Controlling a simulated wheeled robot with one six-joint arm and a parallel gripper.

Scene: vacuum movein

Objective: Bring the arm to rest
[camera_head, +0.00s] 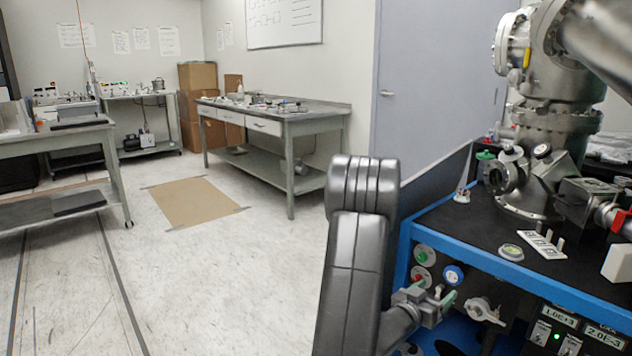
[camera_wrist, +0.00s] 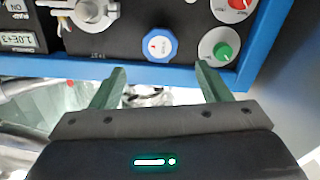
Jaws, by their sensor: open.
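My gripper (camera_head: 436,292) is open and empty at the front of a blue-framed bench, with my dark grey arm rising and bending beside it. In the wrist view its two green fingers (camera_wrist: 160,78) stand wide apart. A blue knob (camera_wrist: 160,45) on the bench's front panel shows beyond and between the fingertips. A green button (camera_wrist: 222,52) shows beyond the right fingertip. I cannot tell the exact gap between the fingers and the panel; nothing is between the fingers.
The blue-framed bench (camera_head: 480,259) carries a metal vacuum chamber (camera_head: 545,133) and small parts. A silver valve handle (camera_head: 484,311) projects near my gripper. A workbench (camera_head: 318,124) stands behind, with another at left (camera_head: 60,141). Open floor with a brown mat (camera_head: 194,201) lies between.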

